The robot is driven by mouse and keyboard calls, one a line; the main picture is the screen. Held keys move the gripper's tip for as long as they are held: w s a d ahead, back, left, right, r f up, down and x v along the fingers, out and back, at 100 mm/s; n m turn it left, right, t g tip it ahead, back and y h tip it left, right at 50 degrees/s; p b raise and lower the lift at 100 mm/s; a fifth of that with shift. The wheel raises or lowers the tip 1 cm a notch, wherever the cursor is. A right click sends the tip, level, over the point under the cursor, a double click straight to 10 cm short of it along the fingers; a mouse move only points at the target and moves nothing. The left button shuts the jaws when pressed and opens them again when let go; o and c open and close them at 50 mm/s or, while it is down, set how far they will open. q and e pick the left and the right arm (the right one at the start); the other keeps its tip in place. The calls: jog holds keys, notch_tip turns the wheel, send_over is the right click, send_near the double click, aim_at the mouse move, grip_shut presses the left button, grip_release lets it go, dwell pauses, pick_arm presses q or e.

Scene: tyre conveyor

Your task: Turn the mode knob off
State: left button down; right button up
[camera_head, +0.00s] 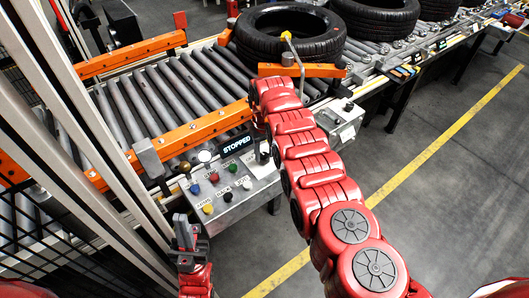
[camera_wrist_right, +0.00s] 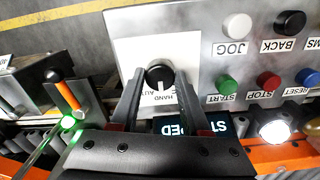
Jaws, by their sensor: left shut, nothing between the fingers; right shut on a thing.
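The mode knob (camera_wrist_right: 160,71) is round and black with a white pointer mark, on a white plate (camera_wrist_right: 124,42) in the right wrist view. Its pointer aims down in that picture, toward the HAND and AUTO lettering, which is partly covered. My right gripper (camera_wrist_right: 160,80) is shut on the knob, one finger on each side. My left gripper (camera_head: 184,232) is shut and empty, in front of the control panel (camera_head: 238,201).
A lit display (camera_head: 237,145) reads STOPPED. Coloured buttons sit beside the knob, among them green START (camera_wrist_right: 227,84), red STOP (camera_wrist_right: 268,82) and black BACK (camera_wrist_right: 290,23). Tyres (camera_head: 290,32) lie on the roller conveyor behind, with orange rails (camera_head: 180,138). Floor at right is clear.

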grip_shut()
jog(key=shift+d+n, duration=0.1)
jog(key=shift+n, duration=0.8)
jog(key=shift+w+f+n+b, duration=0.1)
jog(key=shift+f+n+b, duration=0.05)
jog(key=shift+n+b, duration=0.6)
jog(key=n+b, duration=0.4)
jog(key=shift+n+b, duration=0.85)
